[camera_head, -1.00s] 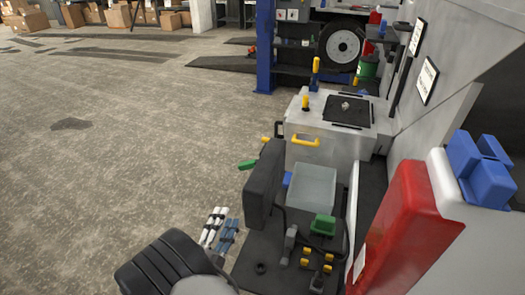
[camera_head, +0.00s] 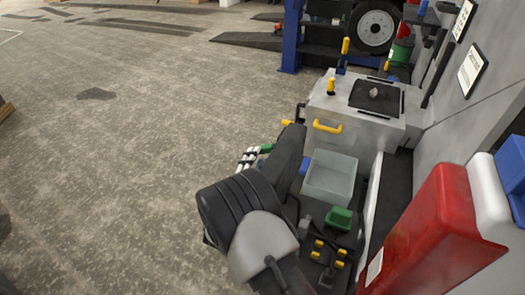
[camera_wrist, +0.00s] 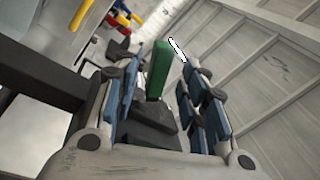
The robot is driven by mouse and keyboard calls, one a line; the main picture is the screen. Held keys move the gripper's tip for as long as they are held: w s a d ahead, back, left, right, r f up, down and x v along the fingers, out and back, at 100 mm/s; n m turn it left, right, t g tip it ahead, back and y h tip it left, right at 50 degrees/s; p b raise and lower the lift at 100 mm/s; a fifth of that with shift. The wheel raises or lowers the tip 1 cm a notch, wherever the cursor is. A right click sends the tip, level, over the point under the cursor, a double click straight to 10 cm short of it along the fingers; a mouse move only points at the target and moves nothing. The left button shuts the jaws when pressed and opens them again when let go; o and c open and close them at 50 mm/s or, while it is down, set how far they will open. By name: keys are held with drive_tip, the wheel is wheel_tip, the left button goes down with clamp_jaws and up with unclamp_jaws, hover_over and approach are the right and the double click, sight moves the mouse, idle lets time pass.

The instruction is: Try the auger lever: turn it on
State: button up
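A lever with a green handle (camera_head: 266,148) sticks out at the left side of the grey cabinet; I cannot read a label on it, so I cannot tell whether it is the auger lever. In the wrist view the green handle (camera_wrist: 159,70) shows as an upright bar in the gap between my fingers, with no clear contact. My gripper (camera_wrist: 163,66) is open, with blue pads on both fingers. In the head view my gripper (camera_head: 248,157) is beside the green handle, partly hidden by my arm. A yellow-tipped lever (camera_head: 287,122) is just beyond.
The grey cabinet (camera_head: 395,128) has a yellow handle (camera_head: 328,127) and yellow-topped levers (camera_head: 331,87) on top. A clear bin (camera_head: 331,174), a green box (camera_head: 339,218) and a red container (camera_head: 440,225) stand to the right. The floor at left is open.

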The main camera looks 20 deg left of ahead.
sight(263, 149)
drive_tip(key=x, duration=0.5)
drive_tip(key=shift+s, duration=0.1)
clamp_jaws()
idle(0.4)
